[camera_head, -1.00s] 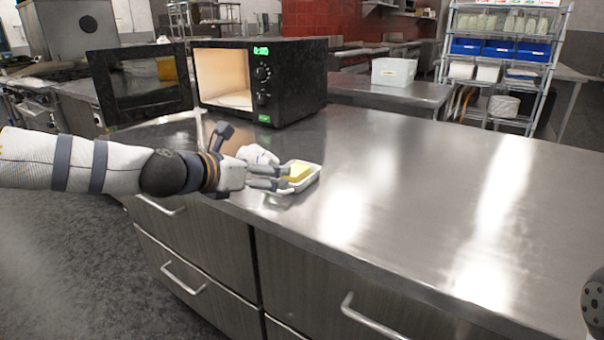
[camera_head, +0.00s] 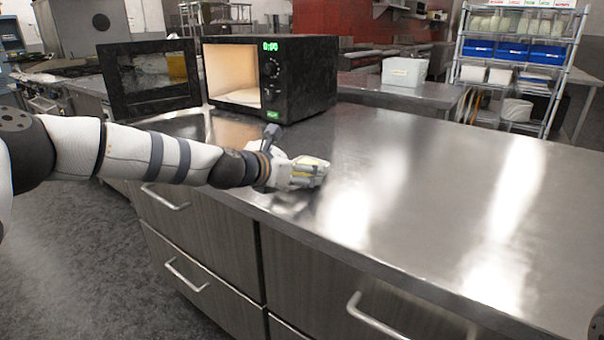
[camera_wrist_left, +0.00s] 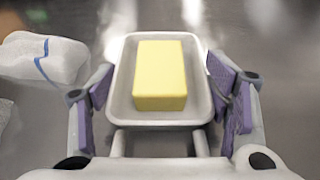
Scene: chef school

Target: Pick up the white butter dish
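The white butter dish (camera_wrist_left: 150,118) is a shallow tray with a yellow block of butter (camera_wrist_left: 160,75) in it. In the left wrist view it sits between the two purple-padded fingers of my left gripper (camera_wrist_left: 163,85), which press against its side rims. In the head view my left gripper (camera_head: 305,173) is around the dish and hides most of it, near the front edge of the steel counter. I cannot tell whether the dish is clear of the counter. My right gripper is out of view.
A white object with a blue line (camera_wrist_left: 40,60) lies left of the dish. A black microwave (camera_head: 310,80) with its door open stands behind on the counter (camera_head: 430,190). The counter to the right is clear. Drawers with handles (camera_head: 375,315) are below its edge.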

